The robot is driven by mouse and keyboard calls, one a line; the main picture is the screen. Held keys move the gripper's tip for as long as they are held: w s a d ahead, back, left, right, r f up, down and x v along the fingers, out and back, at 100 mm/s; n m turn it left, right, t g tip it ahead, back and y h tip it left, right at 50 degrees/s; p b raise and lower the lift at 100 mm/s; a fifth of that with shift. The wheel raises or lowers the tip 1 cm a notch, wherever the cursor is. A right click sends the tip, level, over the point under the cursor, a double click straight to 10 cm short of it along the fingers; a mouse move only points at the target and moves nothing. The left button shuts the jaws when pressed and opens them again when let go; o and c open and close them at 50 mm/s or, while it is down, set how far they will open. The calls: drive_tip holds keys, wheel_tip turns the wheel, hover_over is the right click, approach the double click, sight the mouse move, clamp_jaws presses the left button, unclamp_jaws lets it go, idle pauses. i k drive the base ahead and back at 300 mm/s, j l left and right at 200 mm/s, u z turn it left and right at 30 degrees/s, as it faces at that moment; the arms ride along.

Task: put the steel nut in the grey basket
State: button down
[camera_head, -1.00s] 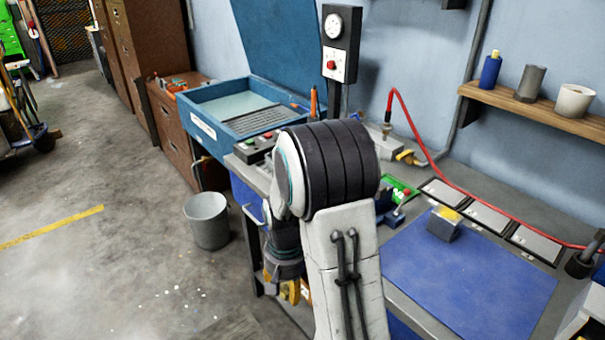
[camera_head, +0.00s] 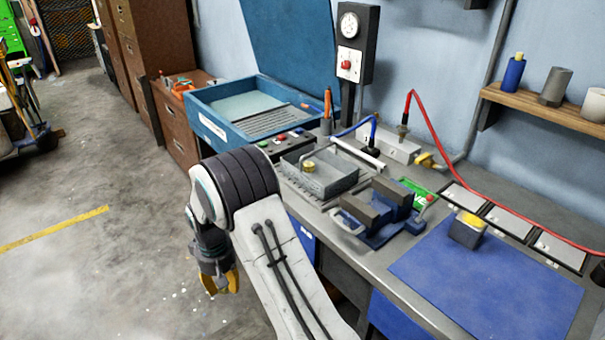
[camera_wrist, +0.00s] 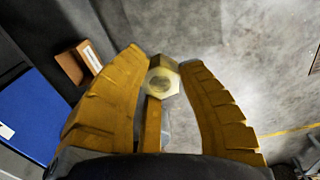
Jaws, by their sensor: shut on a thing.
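My gripper (camera_head: 220,283) hangs low over the floor, left of the workbench, with its yellow fingers pointing down. In the wrist view my gripper (camera_wrist: 163,72) is shut on a hexagonal nut (camera_wrist: 162,83), pale metal with a yellowish sheen, gripped at the fingertips. The nut cannot be made out in the head view. The grey basket (camera_head: 340,183) stands on the bench, up and to the right of my gripper and well apart from it. A small brass-coloured piece (camera_head: 308,167) shows in the basket.
A blue vise (camera_head: 380,215) stands right of the basket. A blue parts washer (camera_head: 250,110) with raised lid is behind-left. A blue mat (camera_head: 485,280) bears a grey block with a yellow top (camera_head: 467,230). A red hose (camera_head: 430,120) arches behind. Open floor lies left.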

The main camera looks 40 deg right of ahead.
sight(329, 183)
drive_tip(key=i+j+u, duration=0.25)
drive_tip(key=i, duration=0.5)
drive_tip(key=i+u, duration=0.25)
drive_tip(key=i, duration=0.5)
